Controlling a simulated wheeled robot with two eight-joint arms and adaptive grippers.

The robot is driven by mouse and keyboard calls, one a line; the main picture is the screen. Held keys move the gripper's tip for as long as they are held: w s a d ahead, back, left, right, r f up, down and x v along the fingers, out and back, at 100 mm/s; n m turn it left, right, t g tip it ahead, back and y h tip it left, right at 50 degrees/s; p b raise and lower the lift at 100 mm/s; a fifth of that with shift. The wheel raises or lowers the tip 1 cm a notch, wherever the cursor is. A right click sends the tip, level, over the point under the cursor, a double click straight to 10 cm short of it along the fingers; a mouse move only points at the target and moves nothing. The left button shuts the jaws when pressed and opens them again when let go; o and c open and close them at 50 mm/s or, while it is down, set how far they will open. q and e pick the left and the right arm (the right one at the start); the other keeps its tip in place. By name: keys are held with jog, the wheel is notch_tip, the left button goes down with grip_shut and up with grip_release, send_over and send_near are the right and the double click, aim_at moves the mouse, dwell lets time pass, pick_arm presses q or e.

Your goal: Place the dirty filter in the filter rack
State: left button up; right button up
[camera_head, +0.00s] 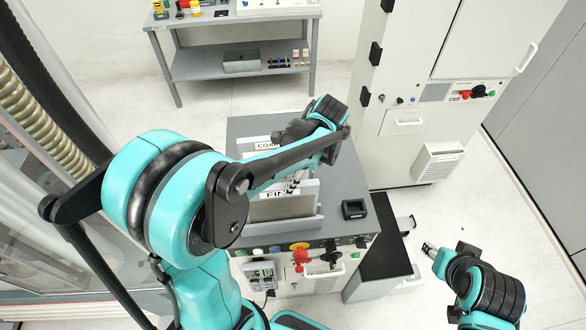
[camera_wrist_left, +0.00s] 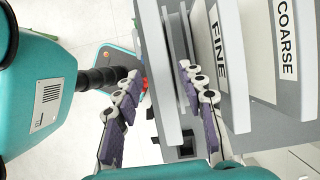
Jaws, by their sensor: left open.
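The grey filter rack (camera_head: 290,229) stands on a machine's top and carries upright panels labelled FINE and COARSE. Its FINE panel (camera_wrist_left: 218,50) and COARSE panel (camera_wrist_left: 286,40) show at the right in the left wrist view. My left gripper (camera_wrist_left: 160,72) is open, its fingers on either side of a pale upright plate (camera_wrist_left: 153,50). I cannot tell whether this plate is the dirty filter or part of the rack. In the head view my left gripper (camera_head: 293,183) is over the rack, partly hidden by my arm. My right gripper (camera_head: 430,249) is low at the right, its finger state unclear.
A small black square holder (camera_head: 354,209) sits right of the rack. The machine's front has knobs (camera_head: 300,252). A black-topped drawer (camera_head: 385,250) is to its right. A tall white cabinet (camera_head: 425,120) and grey bench (camera_head: 240,60) stand behind, with open floor between.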

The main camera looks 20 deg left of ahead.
pick_arm(q)
jog(key=v, duration=0.5)
jog(key=shift+r, duration=0.25)
jog(key=shift+s+d+r+n+t+h, duration=0.1)
jog(key=shift+s+n+t+h, duration=0.2)
jog(key=shift+s+n+t, duration=0.15)
jog(key=s+d+n+t+h, duration=0.3)
jog(key=s+n+t, duration=0.3)
jog(key=n+t, duration=0.3)
jog(key=shift+s+f+n, duration=0.2)
jog(key=shift+s+n, duration=0.1)
jog(key=shift+n, duration=0.45)
